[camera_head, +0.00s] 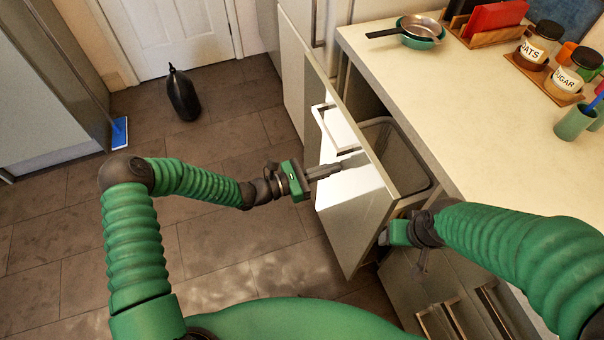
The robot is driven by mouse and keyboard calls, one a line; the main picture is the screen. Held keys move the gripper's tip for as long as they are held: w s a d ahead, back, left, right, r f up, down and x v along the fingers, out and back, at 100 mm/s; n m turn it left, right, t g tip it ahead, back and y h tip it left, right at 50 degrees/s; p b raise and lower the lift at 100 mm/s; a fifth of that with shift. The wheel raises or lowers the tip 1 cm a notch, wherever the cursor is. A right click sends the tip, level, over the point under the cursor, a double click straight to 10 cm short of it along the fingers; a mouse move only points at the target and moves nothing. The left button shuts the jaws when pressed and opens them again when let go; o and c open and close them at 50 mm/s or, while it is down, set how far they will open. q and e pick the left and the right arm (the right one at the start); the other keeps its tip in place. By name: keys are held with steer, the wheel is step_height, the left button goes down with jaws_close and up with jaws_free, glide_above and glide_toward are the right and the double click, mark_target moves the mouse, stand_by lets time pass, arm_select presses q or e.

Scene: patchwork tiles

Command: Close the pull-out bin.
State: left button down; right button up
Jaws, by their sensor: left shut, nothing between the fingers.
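The pull-out bin (354,217) stands open from the counter, its pale front panel facing left with a metal handle (323,121) on it. Behind the panel a grey bin liner (413,163) shows in the drawer. My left gripper (338,169) is shut and empty, its fingers pointing right at the front panel below the handle. The tips are at or very close to the panel; I cannot tell if they touch. My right gripper (384,238) is beside the near side of the bin, low by the cabinet; its fingers are mostly hidden.
The counter (455,110) holds a pan (418,29), a red book (497,17) in a rack, jars (539,45) and a green cup (575,122). A black bottle (183,95) stands on the floor. Lower drawers with handles (440,320) lie near my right arm.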

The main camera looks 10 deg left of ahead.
arm_select(q)
steer(key=x, duration=1.2)
steer(key=shift+w+d+r+b, duration=0.2)
steer(key=shift+w+d+b, duration=0.1)
steer(key=shift+w+b, duration=0.1)
arm_select(e)
steer(key=shift+s+a+f, duration=0.1)
steer(key=shift+a+f, duration=0.15)
steer(key=shift+a, duration=0.2)
arm_select(q)
steer(key=shift+s+d+r, duration=0.1)
